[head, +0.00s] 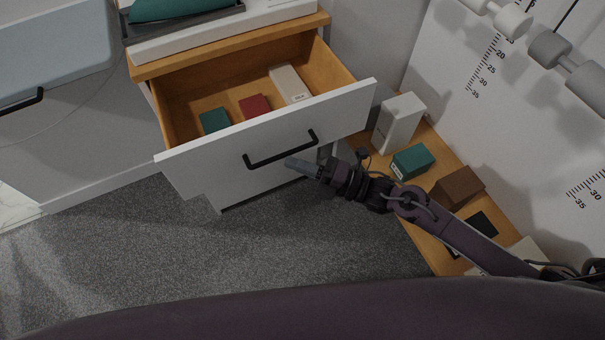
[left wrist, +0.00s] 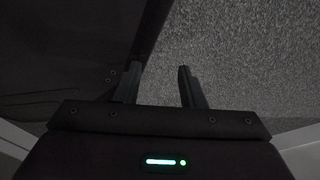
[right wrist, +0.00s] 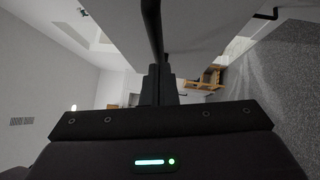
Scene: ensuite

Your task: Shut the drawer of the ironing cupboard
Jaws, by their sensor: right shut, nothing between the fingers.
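The cupboard drawer (head: 270,125) is pulled well out, with its white front facing me and its wooden inside showing. A black bar handle (head: 281,150) crosses the front. My right gripper (head: 290,161) is shut and empty, its tips close in front of the handle's lower side. In the right wrist view the dark handle bar (right wrist: 152,28) stands just beyond the shut fingers (right wrist: 157,80); I cannot tell whether they touch. My left gripper (left wrist: 160,78) is open and empty over grey carpet, and is outside the head view.
The drawer holds a green box (head: 214,121), a red box (head: 254,106) and a pale box (head: 290,85), all low inside. A wooden shelf (head: 428,238) on the right bears a white box (head: 398,123), a green box (head: 413,161) and a brown box (head: 457,187). Carpet (head: 200,260) in front is clear.

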